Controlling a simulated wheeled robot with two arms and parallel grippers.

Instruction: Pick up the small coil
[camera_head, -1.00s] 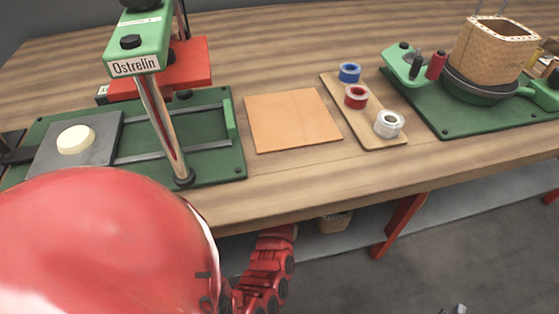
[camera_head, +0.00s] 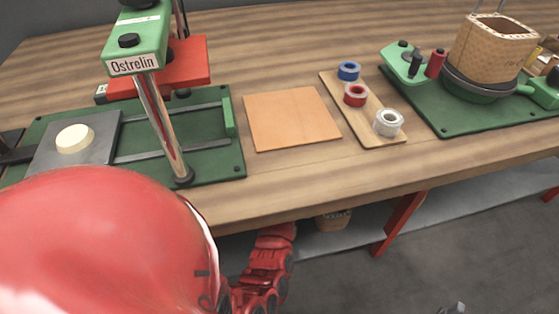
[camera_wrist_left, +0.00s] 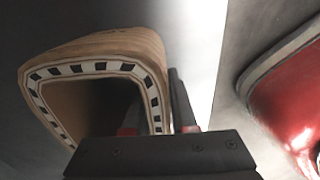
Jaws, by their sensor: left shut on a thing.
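The small coil (camera_wrist_left: 97,66) is a tan, box-shaped hollow coil with a black-and-white chequered rim, on the left of the left wrist view. My left gripper (camera_wrist_left: 158,108) is shut on its right wall, one finger inside the opening and one outside. In the head view, my red left forearm reaches under the table edge, and that gripper is hidden. A brown coil (camera_head: 333,221) shows partly below the table edge by a grey shelf; I cannot tell if it is the held one. Small grey tips at the bottom edge may be my right gripper (camera_head: 453,308).
The wooden table (camera_head: 290,185) holds a green press (camera_head: 138,48), a tan square sheet (camera_head: 291,119), a board with blue, red and white tape rolls, and a large coil (camera_head: 492,48) on a green winder.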

